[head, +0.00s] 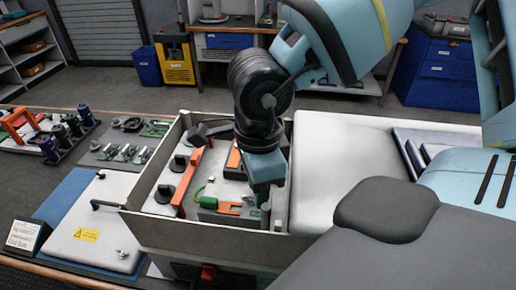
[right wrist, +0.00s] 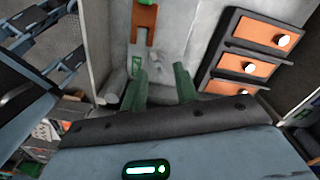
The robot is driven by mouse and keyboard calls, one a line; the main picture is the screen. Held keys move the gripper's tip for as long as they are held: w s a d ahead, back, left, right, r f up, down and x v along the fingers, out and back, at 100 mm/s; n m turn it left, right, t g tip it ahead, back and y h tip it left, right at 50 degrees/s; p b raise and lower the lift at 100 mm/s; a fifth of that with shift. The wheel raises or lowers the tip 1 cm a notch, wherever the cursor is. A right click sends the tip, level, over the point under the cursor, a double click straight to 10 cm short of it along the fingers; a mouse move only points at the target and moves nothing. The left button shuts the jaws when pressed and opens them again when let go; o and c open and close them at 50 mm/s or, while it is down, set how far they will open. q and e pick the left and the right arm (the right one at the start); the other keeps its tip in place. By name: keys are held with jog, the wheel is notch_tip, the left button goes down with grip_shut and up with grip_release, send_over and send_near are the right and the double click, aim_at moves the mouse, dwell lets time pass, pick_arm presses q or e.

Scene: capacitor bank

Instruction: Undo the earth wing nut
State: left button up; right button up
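My right gripper (head: 262,204) points down into the open grey cabinet (head: 190,236), near its right-hand wall. A green fitting (head: 200,194) sits beside an orange strip (head: 228,208) inside the cabinet, left of the gripper. In the right wrist view an orange strip (right wrist: 144,20) on a grey plate lies beyond the fingers. My left gripper is not in view.
Orange blocks with white studs (right wrist: 260,67) stand right of the fingers, and a cabinet wall is close on the left. Black knobs (head: 165,192) stand at the cabinet's left. A white panel with a yellow label (head: 87,234) lies on the bench further left.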

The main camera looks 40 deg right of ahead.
jog(key=shift+r, duration=3.95)
jog(key=shift+o, duration=0.2)
